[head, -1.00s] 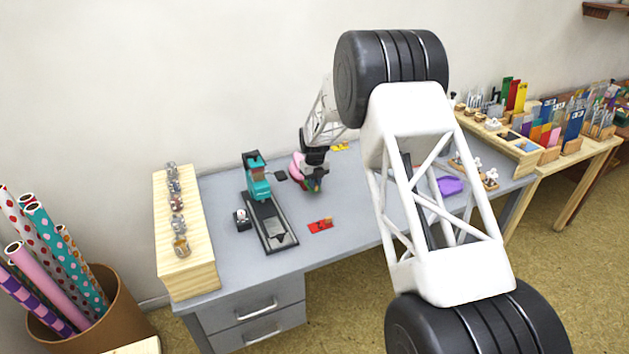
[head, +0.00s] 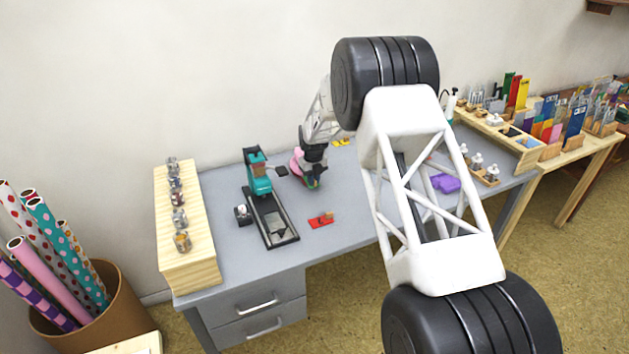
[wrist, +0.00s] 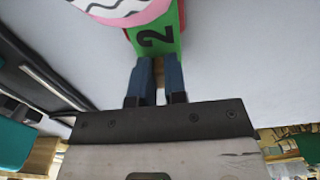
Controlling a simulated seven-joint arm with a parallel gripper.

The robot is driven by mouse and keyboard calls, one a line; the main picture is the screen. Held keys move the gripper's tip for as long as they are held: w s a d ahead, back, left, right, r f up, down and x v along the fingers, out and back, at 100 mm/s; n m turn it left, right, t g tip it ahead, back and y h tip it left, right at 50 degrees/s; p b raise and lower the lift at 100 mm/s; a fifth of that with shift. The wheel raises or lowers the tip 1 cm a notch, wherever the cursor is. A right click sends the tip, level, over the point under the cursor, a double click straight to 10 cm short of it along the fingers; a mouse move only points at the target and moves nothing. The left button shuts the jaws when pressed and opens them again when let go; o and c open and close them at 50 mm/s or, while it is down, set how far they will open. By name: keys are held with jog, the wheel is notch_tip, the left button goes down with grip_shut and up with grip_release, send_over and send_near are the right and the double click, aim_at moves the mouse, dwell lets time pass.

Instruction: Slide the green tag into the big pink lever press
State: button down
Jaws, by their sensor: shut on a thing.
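In the wrist view, the green tag (wrist: 152,42) with a black "2" is held between the dark blue fingers of my gripper (wrist: 157,68). The gripper is shut on the tag's near end. A pink rounded body (wrist: 140,16) with a white zigzag-patterned face is right at the tag's far end. I cannot tell whether they touch or whether the tag is inside it. In the head view, the pink lever press (head: 298,164) is mostly hidden behind my gripper (head: 313,184), which is low over the grey desk. The tag is barely visible there.
A teal lever press (head: 258,182) on a long black base (head: 283,240) stands left of my gripper. A red piece (head: 321,221) lies in front, a yellow piece (head: 342,142) behind. A purple item (head: 445,183) lies to the right, past my arm. A wooden block (head: 190,265) edges the desk's left side.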

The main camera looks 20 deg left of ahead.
jog(key=shift+w+a, duration=0.6)
jog(key=shift+w+a, duration=0.15)
jog(key=shift+w, duration=0.05)
jog(key=c, duration=1.1)
grip_release()
jog(key=shift+r, duration=0.1)
jog(key=shift+r, duration=3.4)
